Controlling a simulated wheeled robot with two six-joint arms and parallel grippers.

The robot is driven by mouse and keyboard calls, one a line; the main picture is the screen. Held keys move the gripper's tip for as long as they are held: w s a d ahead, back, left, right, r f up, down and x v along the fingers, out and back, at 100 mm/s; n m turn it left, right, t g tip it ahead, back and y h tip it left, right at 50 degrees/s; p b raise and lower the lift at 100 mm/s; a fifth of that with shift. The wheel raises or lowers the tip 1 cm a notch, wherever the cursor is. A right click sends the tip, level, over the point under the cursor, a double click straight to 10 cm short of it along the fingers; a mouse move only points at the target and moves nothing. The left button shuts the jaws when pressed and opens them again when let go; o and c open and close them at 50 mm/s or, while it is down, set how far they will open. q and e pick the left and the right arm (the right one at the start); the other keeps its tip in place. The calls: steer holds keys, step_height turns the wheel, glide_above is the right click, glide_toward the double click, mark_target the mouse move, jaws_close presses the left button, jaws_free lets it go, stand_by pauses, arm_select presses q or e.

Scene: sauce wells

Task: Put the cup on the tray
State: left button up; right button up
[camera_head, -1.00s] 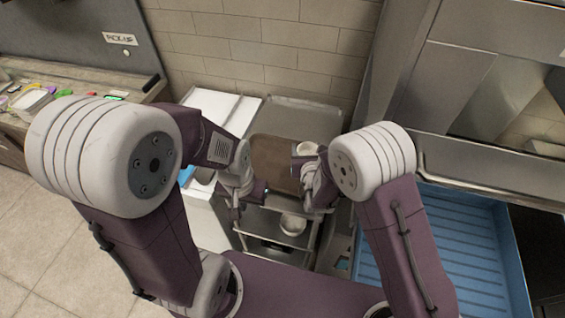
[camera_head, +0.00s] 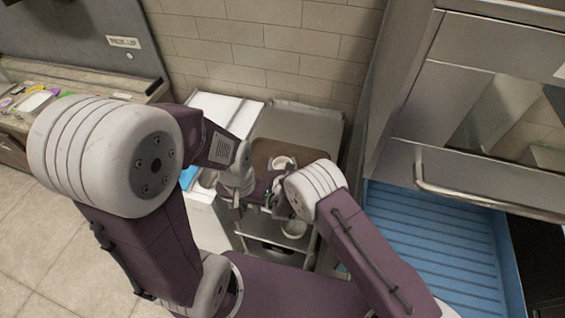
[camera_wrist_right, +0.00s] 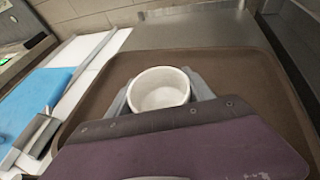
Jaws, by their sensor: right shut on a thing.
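The white cup (camera_head: 283,162) is over the brown tray (camera_head: 262,148) in the head view. In the right wrist view the cup (camera_wrist_right: 160,90) is upright and looks empty, with the brown tray (camera_wrist_right: 225,62) behind and around it. My right gripper (camera_head: 279,174) has a finger on each side of the cup and is shut on it. I cannot tell whether the cup's base touches the tray. My left gripper (camera_head: 237,203) hangs to the left of the tray's near part; its fingers are too small to read.
White counter panels and a blue item (camera_head: 187,177) lie to the left. A blue ribbed basin (camera_head: 430,235) and a steel machine with a handle bar (camera_head: 460,192) stand to the right.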

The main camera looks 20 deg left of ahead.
steer(key=shift+f, duration=0.2)
steer(key=o, duration=1.4)
steer(key=shift+r, duration=0.1)
steer(key=shift+r, duration=0.15)
steer(key=b+v, duration=0.1)
steer(key=v, duration=1.1)
